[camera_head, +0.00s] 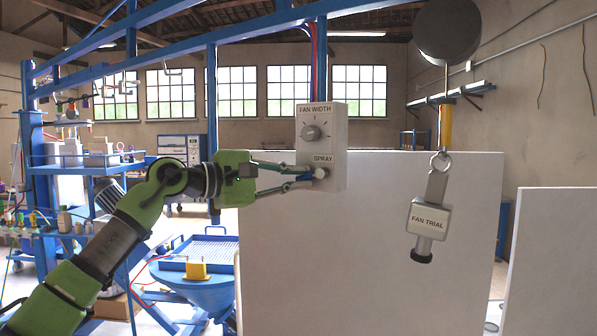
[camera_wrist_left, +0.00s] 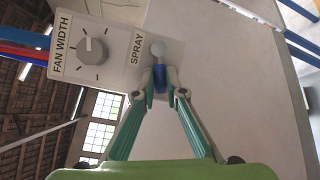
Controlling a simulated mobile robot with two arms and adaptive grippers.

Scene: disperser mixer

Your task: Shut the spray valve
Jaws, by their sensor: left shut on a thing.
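The control box (camera_head: 336,120) is a light grey panel with a FAN WIDTH dial (camera_head: 312,132) on top and a SPRAY label below it. The spray valve (camera_head: 321,173) is at the box's lower end, with a round grey pivot and a blue lever (camera_wrist_left: 160,78). My left gripper (camera_head: 305,178) comes in from the left, and its fingertips are shut on the blue lever, as the left wrist view shows (camera_wrist_left: 160,76). The fingers cover part of the lever. The FAN WIDTH dial also shows in the wrist view (camera_wrist_left: 93,51), untouched. My right gripper is not in view.
A FAN TRIAL spray head (camera_head: 428,219) hangs from a hook at the right. Large white panels (camera_head: 370,260) stand behind the box. A blue frame (camera_head: 212,95) rises behind my left arm. A blue funnel-shaped stand (camera_head: 205,285) is below the arm.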

